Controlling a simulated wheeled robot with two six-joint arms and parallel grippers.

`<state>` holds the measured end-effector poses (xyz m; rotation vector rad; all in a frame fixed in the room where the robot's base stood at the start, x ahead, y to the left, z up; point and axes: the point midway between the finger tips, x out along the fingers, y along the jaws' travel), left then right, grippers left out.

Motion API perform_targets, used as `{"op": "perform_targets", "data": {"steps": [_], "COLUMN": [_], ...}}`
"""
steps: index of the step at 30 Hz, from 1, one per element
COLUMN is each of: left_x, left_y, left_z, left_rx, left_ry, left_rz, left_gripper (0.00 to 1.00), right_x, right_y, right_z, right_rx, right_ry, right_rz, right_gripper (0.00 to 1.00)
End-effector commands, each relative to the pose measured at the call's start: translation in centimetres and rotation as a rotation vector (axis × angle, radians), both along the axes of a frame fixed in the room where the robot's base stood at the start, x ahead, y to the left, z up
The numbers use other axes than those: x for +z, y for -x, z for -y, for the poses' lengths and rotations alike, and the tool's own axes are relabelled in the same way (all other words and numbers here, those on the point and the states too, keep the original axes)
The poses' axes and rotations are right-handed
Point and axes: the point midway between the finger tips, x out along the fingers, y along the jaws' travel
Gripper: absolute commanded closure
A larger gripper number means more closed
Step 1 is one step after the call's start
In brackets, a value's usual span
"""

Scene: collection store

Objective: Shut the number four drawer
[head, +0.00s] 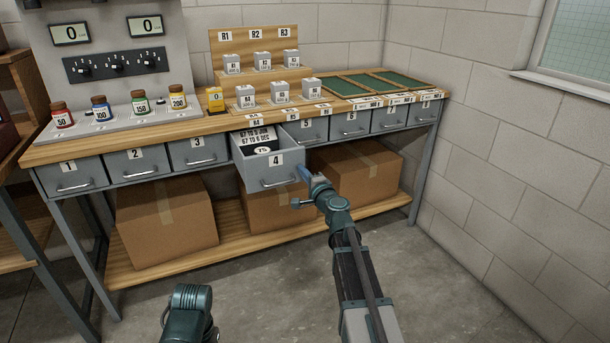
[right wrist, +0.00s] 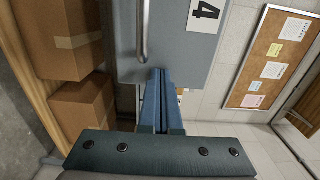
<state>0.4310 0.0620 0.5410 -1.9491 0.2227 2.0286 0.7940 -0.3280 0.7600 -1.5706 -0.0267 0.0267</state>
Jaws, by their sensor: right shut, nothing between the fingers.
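The number four drawer (head: 277,175) stands pulled out from the row under the bench top. Its grey front has a "4" label and a bar handle. Inside are a dark item marked 75 and a printed card. My right gripper (head: 303,173) is shut and empty, at the right edge of the drawer front. In the right wrist view, the shut blue fingertips (right wrist: 159,72) reach the edge of the drawer front (right wrist: 180,50), near one end of the handle (right wrist: 143,35). I cannot tell whether they touch. My left gripper is not in view; only part of my left arm shows.
The neighbouring drawers three (head: 199,152) and five (head: 306,131) are flush with the row. Cardboard boxes (head: 167,220) stand on the lower shelf (head: 235,240). Jars (head: 178,98) and labelled grey blocks (head: 281,91) stand on the bench top (head: 120,136). The floor in front is clear.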

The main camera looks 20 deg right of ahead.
Motion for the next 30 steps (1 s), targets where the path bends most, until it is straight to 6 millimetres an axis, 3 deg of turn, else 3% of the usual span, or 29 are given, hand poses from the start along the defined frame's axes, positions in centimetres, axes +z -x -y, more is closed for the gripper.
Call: {"op": "perform_targets", "data": {"steps": [8,14,30], "left_x": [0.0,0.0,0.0], "left_y": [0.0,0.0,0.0], "left_z": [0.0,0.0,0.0], "left_rx": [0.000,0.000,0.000], "left_ry": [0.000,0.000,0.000], "left_rz": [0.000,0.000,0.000], "left_gripper": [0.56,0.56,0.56], "right_x": [0.0,0.0,0.0], "right_y": [-0.1,-2.2,-16.1], "right_z": [0.0,0.0,-0.4], "right_rx": [0.000,0.001,0.001], "right_ry": [0.000,0.000,0.000], "right_rz": [0.000,0.000,0.000], "right_gripper": [1.00,1.00,1.00]}}
